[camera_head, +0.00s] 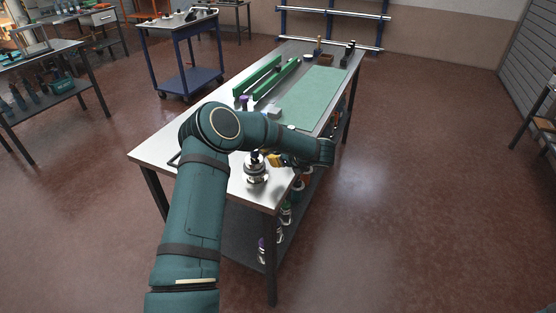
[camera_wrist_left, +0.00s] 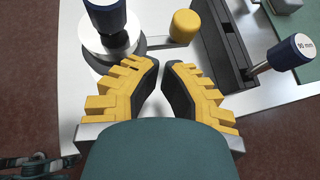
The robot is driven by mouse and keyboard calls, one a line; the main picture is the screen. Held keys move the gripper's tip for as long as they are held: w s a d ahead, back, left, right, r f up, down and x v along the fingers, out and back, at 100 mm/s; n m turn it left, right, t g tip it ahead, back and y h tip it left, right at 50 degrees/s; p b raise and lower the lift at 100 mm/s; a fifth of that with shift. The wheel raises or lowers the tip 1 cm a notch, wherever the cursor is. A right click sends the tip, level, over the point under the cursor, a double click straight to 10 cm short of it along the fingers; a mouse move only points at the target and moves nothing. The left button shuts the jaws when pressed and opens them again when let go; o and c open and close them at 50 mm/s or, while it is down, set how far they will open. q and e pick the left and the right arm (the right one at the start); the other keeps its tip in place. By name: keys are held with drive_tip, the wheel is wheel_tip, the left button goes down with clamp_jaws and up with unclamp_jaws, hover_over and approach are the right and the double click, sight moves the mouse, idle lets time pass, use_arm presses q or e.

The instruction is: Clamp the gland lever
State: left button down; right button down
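A round metal fitting (camera_head: 256,174) stands near the front corner of the workbench, with a dark knob on top. In the left wrist view, the fitting (camera_wrist_left: 92,50) is at the upper left, topped by a dark blue knob (camera_wrist_left: 105,14). A lever with a yellow knob (camera_wrist_left: 185,25) sticks out to its right. My left gripper (camera_head: 271,158) is just right of the fitting. In the wrist view its yellow fingers with black pads (camera_wrist_left: 161,70) are a narrow gap apart, with nothing between them. The yellow knob appears just beyond the fingertips. My right gripper is not in view.
A blue-handled tool marked 90 mm (camera_wrist_left: 291,53) lies by a dark slotted block (camera_wrist_left: 222,40), right of the gripper. Green rails (camera_head: 276,78) and a green mat (camera_head: 312,98) lie farther back on the bench (camera_head: 150,152).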

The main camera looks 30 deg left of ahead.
use_arm(q)
drive_tip(key=s+v, duration=0.1)
drive_tip(key=v, duration=0.9)
drive_tip(key=shift+s+a, duration=0.2)
drive_tip(key=shift+s, duration=0.05)
drive_tip(key=s+d+f+m+t+h, duration=0.1)
drive_tip(key=d+f+m+t+h, duration=0.5)
drive_tip(key=m, duration=0.9)
drive_tip(key=s+d+f+m+t+h, duration=0.1)
drive_tip(key=d+f+m+t+h, duration=0.15)
drive_tip(key=d+f+m, duration=0.95)
drive_tip(key=s+d+f+m+g+h, duration=0.2)
drive_tip(key=s+d+m+g+h, duration=0.1)
drive_tip(key=s+m, duration=0.8)
drive_tip(key=s+d+f+m+g+h, duration=0.1)
drive_tip(key=s+m+g+h, duration=0.3)
drive_tip(key=s+m, duration=0.7)
drive_tip(key=shift+s+d+f+m+g, duration=0.4)
drive_tip(key=shift+d+m+g, duration=0.15)
drive_tip(key=shift+d+m, duration=0.3)
